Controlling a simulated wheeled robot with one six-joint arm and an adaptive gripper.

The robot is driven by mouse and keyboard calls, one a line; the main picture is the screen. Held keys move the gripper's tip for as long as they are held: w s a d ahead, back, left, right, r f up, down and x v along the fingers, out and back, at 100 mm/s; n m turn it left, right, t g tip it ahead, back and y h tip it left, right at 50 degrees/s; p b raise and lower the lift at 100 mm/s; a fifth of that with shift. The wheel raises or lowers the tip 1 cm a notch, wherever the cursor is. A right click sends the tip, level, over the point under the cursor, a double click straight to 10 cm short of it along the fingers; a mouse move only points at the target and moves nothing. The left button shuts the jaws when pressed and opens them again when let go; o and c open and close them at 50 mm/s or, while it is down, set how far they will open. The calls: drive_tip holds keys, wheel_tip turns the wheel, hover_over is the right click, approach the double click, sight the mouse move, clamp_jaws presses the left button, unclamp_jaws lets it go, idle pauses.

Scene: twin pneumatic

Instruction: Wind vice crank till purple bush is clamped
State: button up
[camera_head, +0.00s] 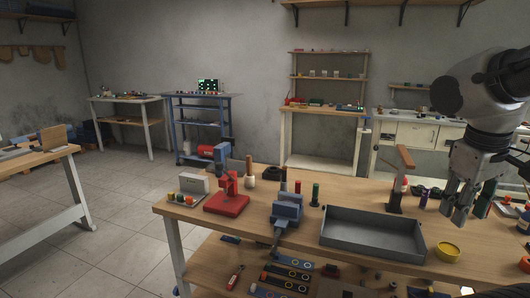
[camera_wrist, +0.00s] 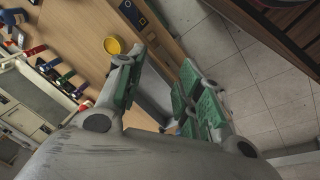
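The blue vice (camera_head: 287,211) stands at the front edge of the wooden workbench in the head view. Its crank (camera_head: 277,237) appears to hang at the front, small and hard to make out. Whether anything sits between the jaws cannot be told. A small purple piece (camera_head: 423,200) stands at the right of the bench, partly beside my arm; a purple piece also shows in the wrist view (camera_wrist: 68,77). Whether it is the bush is unclear. My gripper (camera_head: 458,214) hangs over the right side of the bench, far from the vice. Its fingers (camera_wrist: 160,66) are apart and empty.
A grey tray (camera_head: 372,250) lies between the vice and my gripper, with a yellow bowl (camera_head: 447,251) to its right. A wooden-topped post (camera_head: 398,180) rises behind the tray. A red press (camera_head: 228,195) stands left of the vice. Dark, red and green cylinders (camera_head: 315,194) stand close behind the vice.

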drive_tip(key=s+a+m+t+y, duration=0.1)
drive_tip(key=s+a+r+m+t, duration=0.1)
drive_tip(key=shift+r+t+y, duration=0.25)
drive_tip(key=shift+t+y, duration=0.05)
drive_tip(key=shift+y, duration=0.1)
